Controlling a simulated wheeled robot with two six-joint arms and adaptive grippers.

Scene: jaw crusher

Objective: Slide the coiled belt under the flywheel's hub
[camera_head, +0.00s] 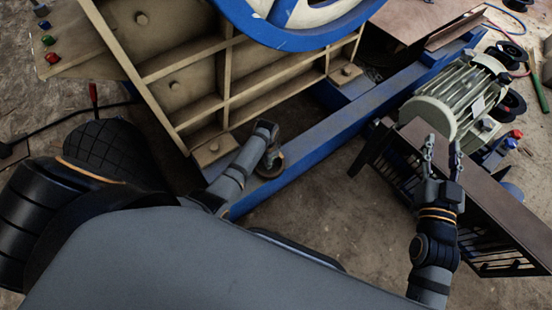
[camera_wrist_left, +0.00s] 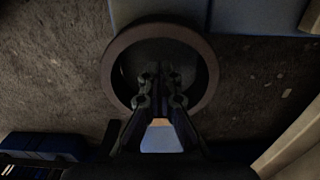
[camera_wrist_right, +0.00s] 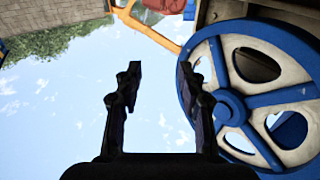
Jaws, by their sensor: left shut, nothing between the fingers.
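The coiled belt (camera_wrist_left: 208,72) is a dark brown ring in the left wrist view. A small part of it (camera_head: 276,170) shows in the head view beside the blue frame beam. My left gripper (camera_wrist_left: 160,75) is shut and empty, its fingertips over the ring's open middle; in the head view it points down there (camera_head: 271,158). I cannot tell whether it touches the ring. The blue and white flywheel (camera_head: 315,15) is cut off at the top of the head view. Its blue hub (camera_wrist_right: 230,106) shows in the right wrist view. My right gripper (camera_head: 442,150) is open and empty.
A blue beam (camera_head: 330,148) runs diagonally beside the cream ribbed crusher body (camera_head: 200,70). A pale motor (camera_head: 462,95) and a brown slotted guard (camera_head: 490,210) stand at the right, near my right gripper. Bare ground shows between the beam and the guard.

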